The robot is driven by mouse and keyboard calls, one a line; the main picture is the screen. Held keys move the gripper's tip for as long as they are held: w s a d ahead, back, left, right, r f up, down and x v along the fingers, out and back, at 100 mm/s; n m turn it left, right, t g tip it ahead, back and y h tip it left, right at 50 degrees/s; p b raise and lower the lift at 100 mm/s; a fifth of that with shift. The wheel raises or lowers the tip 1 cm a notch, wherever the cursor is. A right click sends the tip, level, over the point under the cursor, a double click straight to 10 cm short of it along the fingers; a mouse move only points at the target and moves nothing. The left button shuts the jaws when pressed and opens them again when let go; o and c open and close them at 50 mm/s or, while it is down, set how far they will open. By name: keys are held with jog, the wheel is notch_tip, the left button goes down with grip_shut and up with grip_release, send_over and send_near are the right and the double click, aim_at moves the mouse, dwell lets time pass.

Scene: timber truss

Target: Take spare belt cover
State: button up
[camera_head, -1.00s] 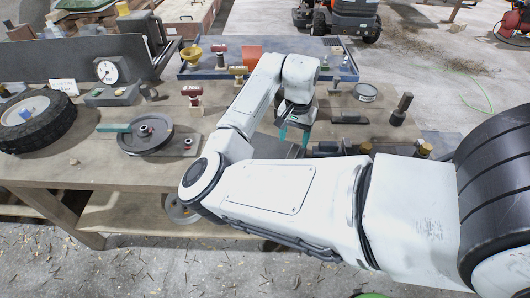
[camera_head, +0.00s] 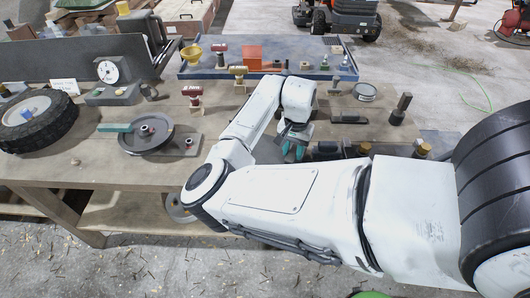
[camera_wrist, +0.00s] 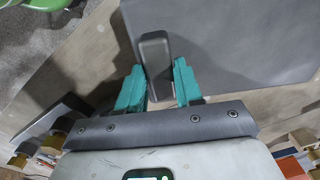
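A dark grey oblong piece with rounded edges (camera_wrist: 155,52) lies on a flat grey surface (camera_wrist: 225,45) in the wrist view. It looks like the spare belt cover, but I cannot tell for certain. My gripper (camera_wrist: 159,78) has its two teal fingers apart, one on each side of the near end of this piece. A gap shows beside the fingers, and I see no clear grip. In the head view my gripper (camera_head: 293,153) is low over the bench's front right part, and my arm hides the piece.
A blue tray (camera_head: 215,72) with small parts is behind. A black object (camera_head: 348,119) and a dark upright post (camera_head: 401,108) are at right.

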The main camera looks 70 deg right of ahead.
grip_shut()
jog(key=shift+r, duration=0.1)
dwell(0.8)
